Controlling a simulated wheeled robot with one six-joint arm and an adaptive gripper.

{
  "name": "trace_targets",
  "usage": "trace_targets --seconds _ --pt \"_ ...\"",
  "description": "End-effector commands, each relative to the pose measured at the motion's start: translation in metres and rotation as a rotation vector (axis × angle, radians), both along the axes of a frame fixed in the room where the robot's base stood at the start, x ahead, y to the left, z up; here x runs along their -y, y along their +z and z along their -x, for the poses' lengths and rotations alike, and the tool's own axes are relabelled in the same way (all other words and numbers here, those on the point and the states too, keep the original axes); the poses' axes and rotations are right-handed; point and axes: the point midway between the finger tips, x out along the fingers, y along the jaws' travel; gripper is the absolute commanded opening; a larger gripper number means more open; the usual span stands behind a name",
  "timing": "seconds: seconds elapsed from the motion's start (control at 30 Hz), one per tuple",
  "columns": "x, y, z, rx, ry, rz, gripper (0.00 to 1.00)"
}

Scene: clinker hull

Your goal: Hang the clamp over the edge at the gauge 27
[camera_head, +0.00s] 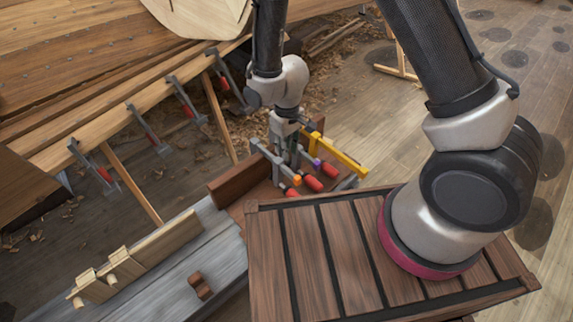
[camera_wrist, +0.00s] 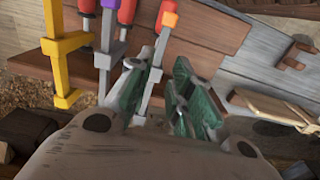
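Several bar clamps with red handles lie in a brown wooden holder (camera_head: 240,180) in the head view. One has a yellow bar (camera_head: 342,152), one a purple tip (camera_head: 316,162) and one an orange tip (camera_head: 297,180). My gripper (camera_head: 286,158) is low over them. In the wrist view my gripper (camera_wrist: 157,82) has its green-padded fingers apart. The grey bar of the orange-tipped clamp (camera_wrist: 168,20) runs between them, with a gap to the right finger. The yellow clamp (camera_wrist: 66,55) and purple-tipped clamp (camera_wrist: 112,35) are to the left. No gauge marked 27 is readable.
Several grey clamps (camera_head: 147,130) hang along the hull's plank edge (camera_head: 115,122) at left. A slatted crate top (camera_head: 335,255) fills the front. A grey bench (camera_head: 200,262) bears wooden pieces (camera_head: 150,250). Shavings litter the floor; the right floor is open.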

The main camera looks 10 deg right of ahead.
Motion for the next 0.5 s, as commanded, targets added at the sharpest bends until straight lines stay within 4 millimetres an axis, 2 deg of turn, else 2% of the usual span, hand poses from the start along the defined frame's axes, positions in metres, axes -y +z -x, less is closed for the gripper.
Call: trace_targets --seconds 0.5 --pt "0.001 -0.068 0.000 -0.002 0.000 0.002 0.21"
